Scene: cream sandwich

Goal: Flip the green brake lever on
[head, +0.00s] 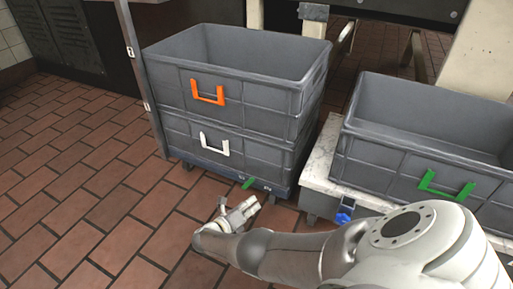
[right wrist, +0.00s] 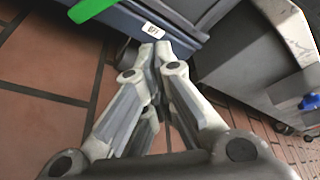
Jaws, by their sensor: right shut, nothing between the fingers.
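The green brake lever (head: 250,182) sticks out low at the front edge of the wheeled base (head: 215,168) under the stacked crates. It also shows large at the top left of the right wrist view (right wrist: 92,8). My right gripper (head: 254,201) is shut and empty, low over the floor just below and in front of the lever. In the right wrist view its fingertips (right wrist: 155,48) meet near the base's edge, to the right of the lever and apart from it in the picture. My left gripper is not in view.
Two stacked grey crates, with an orange handle (head: 208,93) and a white handle (head: 214,145), stand on the base. A grey crate with a green handle (head: 446,188) is at right. A blue part (head: 345,212) sits below it. Tiled floor (head: 85,190) is clear at left.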

